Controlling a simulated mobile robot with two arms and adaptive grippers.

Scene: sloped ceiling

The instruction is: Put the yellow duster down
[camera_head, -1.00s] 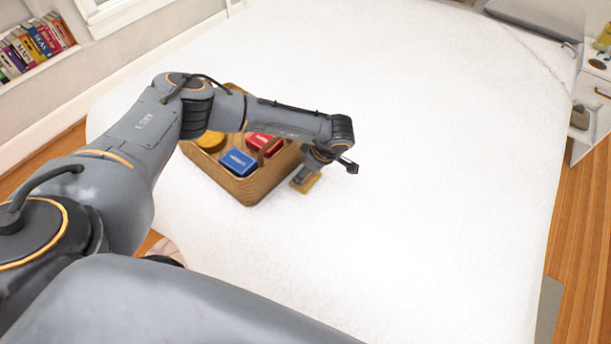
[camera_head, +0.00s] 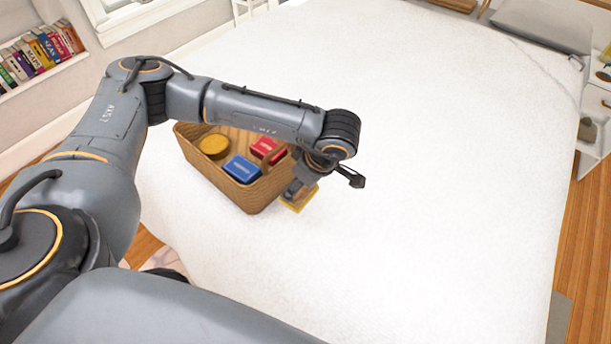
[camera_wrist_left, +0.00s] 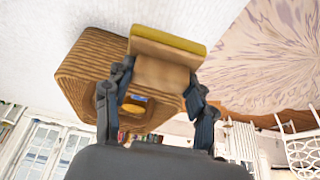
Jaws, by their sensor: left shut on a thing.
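The yellow duster (camera_head: 299,198) is a block with a wooden-looking body and a yellow face. In the head view it is beside the right side of the wicker basket (camera_head: 232,190), over the white bed. My left gripper (camera_head: 294,188) is shut on it. In the left wrist view the duster (camera_wrist_left: 168,42) is held between the two fingers (camera_wrist_left: 160,85), with its yellow side away from the palm. I cannot tell whether the duster touches the bed. The basket (camera_wrist_left: 78,75) is behind it in that view. My right gripper is not in view.
The basket holds a blue box (camera_head: 242,168), a red box (camera_head: 267,150) and a round yellow thing (camera_head: 214,146). The white bed (camera_head: 440,180) is clear to the right and front. A grey pillow (camera_head: 540,24) lies at the far right. A bookshelf (camera_head: 40,55) is at the far left.

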